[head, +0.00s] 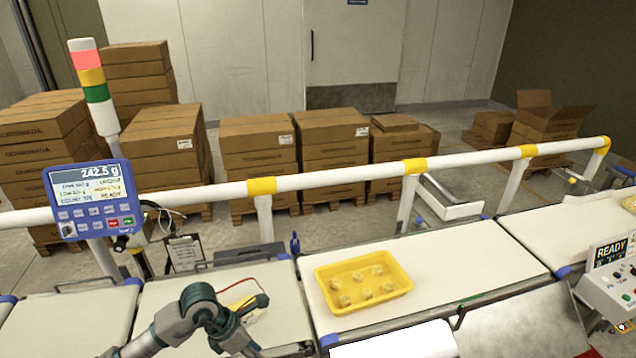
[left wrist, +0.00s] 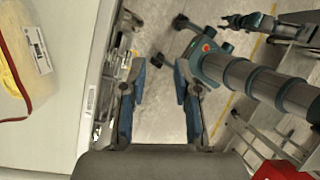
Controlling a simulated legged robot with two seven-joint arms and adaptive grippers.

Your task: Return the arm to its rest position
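My left arm comes in at the bottom left of the head view, bent over the weigher belt (head: 185,290). Its gripper is out of that view. In the left wrist view the left gripper (left wrist: 161,82) has its two fingers apart, with only floor between them. It is empty, beside the edge of the white belt. A clear pouch with a red edge, a label and yellow contents (left wrist: 12,85) lies on the belt left of the gripper. In the head view the arm partly hides this pouch (head: 250,305). A small, gripper-like shape, possibly mine, shows top right in the wrist view; its fingers are unclear.
A yellow tray (head: 335,306) with several pale round items sits on the belt right of my arm. A blue display (head: 92,200) reads 242.5 g. A white rail (head: 330,178) with yellow joints runs behind the belts. Stacked cartons (head: 255,150) stand beyond it.

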